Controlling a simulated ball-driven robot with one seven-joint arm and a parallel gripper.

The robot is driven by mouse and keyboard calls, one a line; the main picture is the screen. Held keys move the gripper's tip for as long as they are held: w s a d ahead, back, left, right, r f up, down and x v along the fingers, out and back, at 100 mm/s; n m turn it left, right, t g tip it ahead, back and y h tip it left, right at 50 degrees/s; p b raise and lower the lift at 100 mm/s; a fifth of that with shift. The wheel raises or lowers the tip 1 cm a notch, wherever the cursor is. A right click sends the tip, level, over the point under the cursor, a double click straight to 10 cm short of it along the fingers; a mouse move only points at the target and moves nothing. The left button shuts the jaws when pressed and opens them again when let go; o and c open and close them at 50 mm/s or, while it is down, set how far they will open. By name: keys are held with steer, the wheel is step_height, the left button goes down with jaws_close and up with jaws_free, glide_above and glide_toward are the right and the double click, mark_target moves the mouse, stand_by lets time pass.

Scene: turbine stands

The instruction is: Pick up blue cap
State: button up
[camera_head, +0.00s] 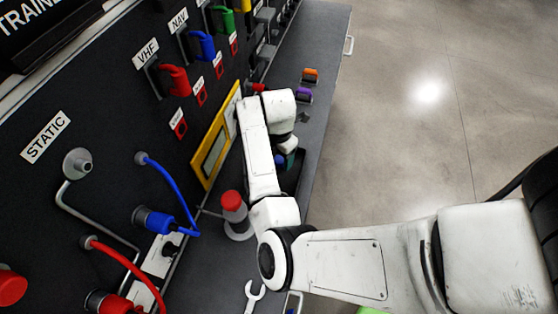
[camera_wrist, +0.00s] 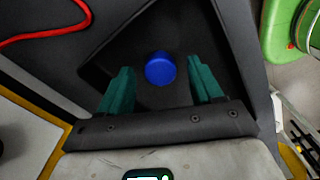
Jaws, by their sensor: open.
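The blue cap (camera_wrist: 160,69) is a short round piece lying on the dark floor of a black tray (camera_wrist: 118,58) in the wrist view. My gripper (camera_wrist: 160,64) is open, with its two teal fingers on either side of the cap in the picture. Gaps show between the cap and both fingers, and whether the fingertips are down at its height is hard to tell. In the head view my arm reaches down to the bench shelf, and a small bit of blue (camera_head: 280,160) shows beside my gripper (camera_head: 289,161), mostly hidden by my wrist.
The black panel (camera_head: 100,120) with switches, cables and a yellow frame (camera_head: 213,150) rises close on the left. A red-topped cylinder (camera_head: 233,203) and a wrench (camera_head: 254,296) are on the shelf nearer me. Orange (camera_head: 310,75) and purple (camera_head: 304,95) pieces sit farther along.

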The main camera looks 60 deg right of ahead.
steer(key=shift+f, duration=0.45)
jaws_close()
stand_by(0.3)
